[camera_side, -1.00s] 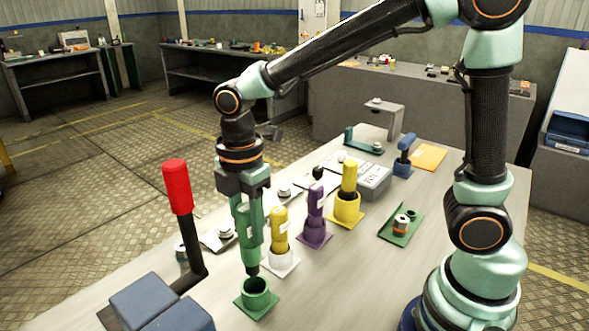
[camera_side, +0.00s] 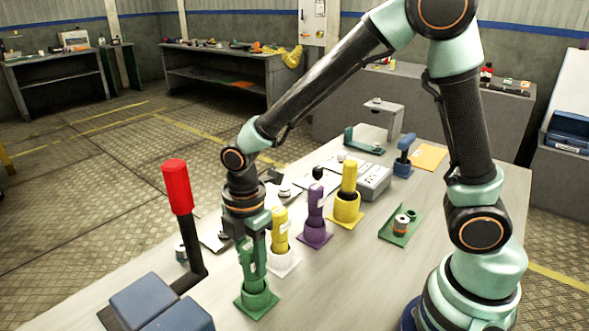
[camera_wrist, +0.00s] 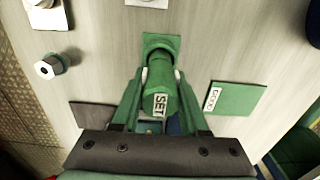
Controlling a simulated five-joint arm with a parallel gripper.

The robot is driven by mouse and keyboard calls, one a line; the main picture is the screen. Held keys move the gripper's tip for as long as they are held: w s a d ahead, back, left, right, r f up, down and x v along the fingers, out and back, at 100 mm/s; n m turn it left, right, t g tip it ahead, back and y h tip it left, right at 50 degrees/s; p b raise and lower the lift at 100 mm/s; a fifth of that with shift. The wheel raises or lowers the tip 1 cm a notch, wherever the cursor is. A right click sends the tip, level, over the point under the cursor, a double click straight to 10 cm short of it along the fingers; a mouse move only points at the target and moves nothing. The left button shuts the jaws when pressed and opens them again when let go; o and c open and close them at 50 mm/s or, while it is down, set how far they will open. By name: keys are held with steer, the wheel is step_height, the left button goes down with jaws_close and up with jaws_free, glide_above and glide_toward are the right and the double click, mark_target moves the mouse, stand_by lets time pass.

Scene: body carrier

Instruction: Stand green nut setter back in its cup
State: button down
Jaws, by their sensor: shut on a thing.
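The green nut setter (camera_side: 246,263) stands about upright between the fingers of my gripper (camera_side: 256,266). Its lower end is down inside the green cup (camera_side: 257,301), and its dark tip is hidden there. In the wrist view the nut setter (camera_wrist: 159,88), with a white SET label, is gripped from both sides by my gripper (camera_wrist: 160,76). The cup's green base plate (camera_wrist: 161,39) shows beyond it. How deep the tool sits cannot be told exactly.
A yellow tool in a white cup (camera_side: 282,262), a purple tool (camera_side: 315,208) and a yellow tool in a yellow cup (camera_side: 347,209) stand in a row behind. A red-topped lever (camera_side: 177,187) rises at left. The table front right of the cup is clear.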

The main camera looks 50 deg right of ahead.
steer(key=shift+f, duration=0.1)
steer(key=shift+c, duration=2.2)
jaws_free()
steer(key=r, duration=1.1)
steer(key=shift+s+d+r, duration=0.25)
steer(key=shift+d+r, duration=0.05)
steer(key=shift+r, duration=0.25)
steer(key=s+d+r+m+t, duration=0.2)
steer(key=d+m, duration=0.4)
steer(key=m, duration=0.3)
steer(key=s+d+r+m+t, duration=0.1)
steer(key=s+d+m+t, duration=0.2)
steer(key=d+m, duration=0.4)
steer(key=shift+r+m+t, duration=0.3)
steer(key=shift+r+m, duration=0.1)
steer(key=shift+m, duration=0.6)
